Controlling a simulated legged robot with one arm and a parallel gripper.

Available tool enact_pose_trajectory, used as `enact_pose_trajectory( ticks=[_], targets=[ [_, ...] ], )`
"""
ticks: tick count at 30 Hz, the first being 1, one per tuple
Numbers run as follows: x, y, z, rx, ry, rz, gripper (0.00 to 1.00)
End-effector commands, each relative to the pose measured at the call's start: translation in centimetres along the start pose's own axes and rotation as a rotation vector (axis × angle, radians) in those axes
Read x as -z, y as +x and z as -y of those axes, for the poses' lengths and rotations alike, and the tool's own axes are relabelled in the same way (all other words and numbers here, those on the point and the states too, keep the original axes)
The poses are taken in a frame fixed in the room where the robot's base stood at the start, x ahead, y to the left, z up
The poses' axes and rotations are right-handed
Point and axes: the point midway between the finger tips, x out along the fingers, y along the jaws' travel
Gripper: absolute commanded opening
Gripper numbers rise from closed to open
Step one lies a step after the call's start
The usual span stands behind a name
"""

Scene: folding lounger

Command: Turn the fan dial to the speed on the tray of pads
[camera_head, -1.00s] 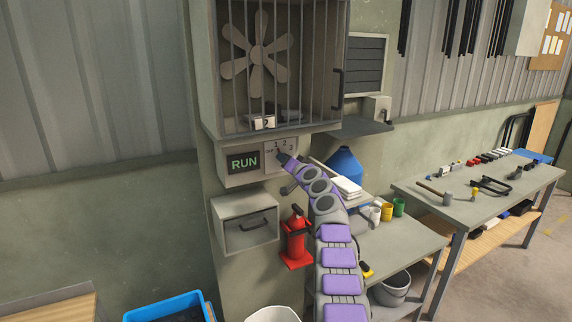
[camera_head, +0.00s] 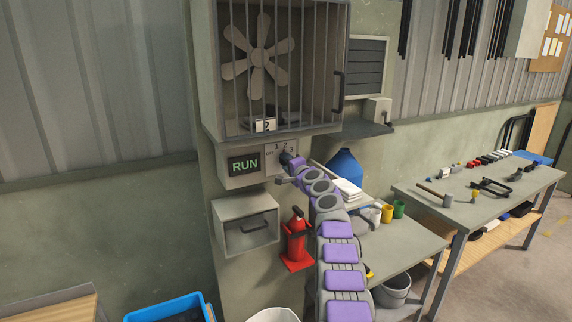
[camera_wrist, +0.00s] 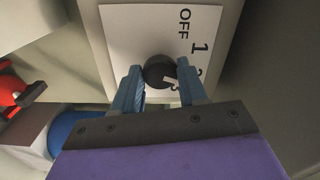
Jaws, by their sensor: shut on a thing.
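The black fan dial (camera_wrist: 158,72) sits on a white plate (camera_wrist: 125,30) marked OFF, 1, 2 and 3. My gripper (camera_wrist: 158,86) has one blue finger on each side of the dial and is shut on it. In the head view my gripper (camera_head: 287,160) covers most of the dial. A pale mark shows by the dial's edge near the 3, but I cannot tell exactly where the dial points. A card reading 2 (camera_head: 265,125) stands at the tray of pads (camera_head: 291,118) in the cage. The fan (camera_head: 258,57) is behind the bars.
A green RUN sign (camera_head: 245,164) is left of the dial plate. The cage (camera_head: 210,85) juts out above.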

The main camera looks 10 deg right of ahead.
Motion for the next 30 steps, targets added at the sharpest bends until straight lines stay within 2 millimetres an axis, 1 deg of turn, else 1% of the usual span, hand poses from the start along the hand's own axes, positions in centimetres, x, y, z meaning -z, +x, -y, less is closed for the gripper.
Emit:
enact_pose_trajectory(
  ticks=[1, 15, 16, 23, 24, 30],
  targets=[
    [0.30, -0.09, -0.12, -0.002, 0.008, -0.005, 0.12],
    [0.33, -0.11, -0.23, -0.003, 0.019, -0.004, 0.12],
    [0.34, -0.11, -0.23, -0.003, 0.019, -0.004, 0.44],
    [0.14, -0.07, -0.07, -0.001, 0.018, -0.002, 0.66],
    [0.08, -0.05, -0.02, -0.001, 0.018, -0.001, 0.67],
    [0.01, -0.04, 0.02, -0.001, 0.017, 0.000, 0.67]
  ],
)
